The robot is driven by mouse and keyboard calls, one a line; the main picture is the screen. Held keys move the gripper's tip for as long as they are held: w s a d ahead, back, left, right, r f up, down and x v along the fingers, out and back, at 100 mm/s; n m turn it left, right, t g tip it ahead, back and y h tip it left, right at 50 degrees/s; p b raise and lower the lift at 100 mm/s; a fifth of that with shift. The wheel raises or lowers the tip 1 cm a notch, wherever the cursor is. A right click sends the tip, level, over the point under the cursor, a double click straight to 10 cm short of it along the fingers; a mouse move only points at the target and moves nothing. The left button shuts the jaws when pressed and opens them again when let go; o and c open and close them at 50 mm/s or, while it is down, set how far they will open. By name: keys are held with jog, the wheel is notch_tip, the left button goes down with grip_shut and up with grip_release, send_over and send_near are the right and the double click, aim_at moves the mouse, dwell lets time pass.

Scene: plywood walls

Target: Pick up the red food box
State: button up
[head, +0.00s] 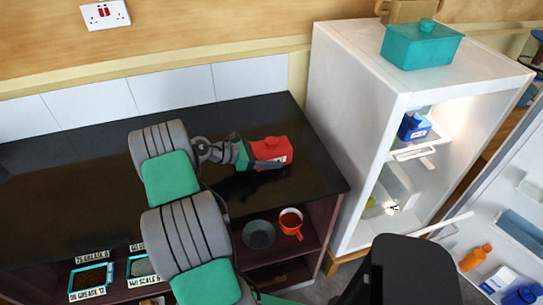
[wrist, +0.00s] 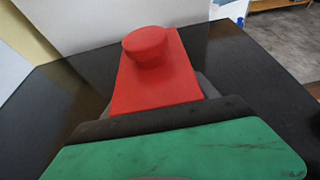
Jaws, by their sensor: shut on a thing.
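The red food box (head: 272,149) is on or just above the black countertop, near its right end, in the head view. In the wrist view the red food box (wrist: 158,80) shows its top and a round red knob, pointing away from me. My gripper (head: 262,158) is shut on the box, with its fingers along the box's sides. In the wrist view the green and dark parts of my gripper (wrist: 165,118) cover the near part of the box. I cannot tell whether the box touches the counter.
A white fridge (head: 352,110) stands open right of the counter (head: 70,180), with a teal lidded box (head: 422,46) on top and a blue box (head: 414,127) inside. A red mug (head: 291,222) and a grey bowl (head: 259,234) sit on the shelf below. The left counter is clear.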

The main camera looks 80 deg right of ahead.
jog(key=shift+c, duration=1.2)
jog(key=shift+r, duration=0.1)
